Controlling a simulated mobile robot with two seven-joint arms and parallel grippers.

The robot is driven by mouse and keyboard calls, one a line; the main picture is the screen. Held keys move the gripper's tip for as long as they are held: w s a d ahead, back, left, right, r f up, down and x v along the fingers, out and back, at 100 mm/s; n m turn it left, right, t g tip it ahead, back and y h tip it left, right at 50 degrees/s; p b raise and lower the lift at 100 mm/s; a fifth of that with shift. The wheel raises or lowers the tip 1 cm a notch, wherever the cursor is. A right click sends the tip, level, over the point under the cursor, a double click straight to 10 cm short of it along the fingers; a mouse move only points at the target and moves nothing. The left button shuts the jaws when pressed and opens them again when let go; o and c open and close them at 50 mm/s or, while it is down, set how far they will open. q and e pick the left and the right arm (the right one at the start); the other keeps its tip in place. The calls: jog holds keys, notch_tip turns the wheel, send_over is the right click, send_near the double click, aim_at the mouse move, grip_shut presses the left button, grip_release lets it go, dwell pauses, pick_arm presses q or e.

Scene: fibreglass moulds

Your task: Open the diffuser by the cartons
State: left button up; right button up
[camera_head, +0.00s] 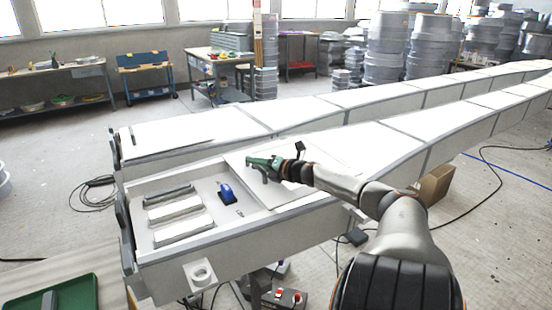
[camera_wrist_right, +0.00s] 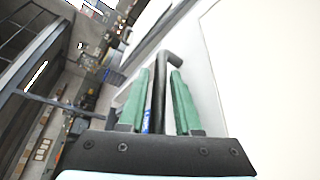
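The long light-grey diffuser (camera_head: 225,249) runs from the near left to the back right, and a brown carton (camera_head: 435,186) stands on the floor beside it. Its white lid panel (camera_head: 328,157) leaves the left end uncovered, showing pale bars (camera_head: 175,208) and a blue object (camera_head: 226,192) inside. My right gripper (camera_head: 257,162) is over the panel near its left edge. In the right wrist view a black bent handle (camera_wrist_right: 174,60) runs between its green fingers (camera_wrist_right: 158,95), with narrow gaps at both sides. Firm contact is not visible. My left gripper is out of view.
A second long mould (camera_head: 190,137) lies behind, close alongside. A green tray (camera_head: 83,294) is at the lower left. A red-buttoned control box (camera_head: 284,298) and cables are near the front. Workbenches and stacked grey drums (camera_head: 386,50) stand at the back.

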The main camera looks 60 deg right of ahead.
jog(key=p+v, duration=0.5)
jog(key=v, duration=0.5)
jog(key=shift+s+r, duration=0.15)
jog(key=shift+s, duration=0.25)
jog(key=shift+s+a+r, duration=0.15)
jog(key=shift+s, duration=0.35)
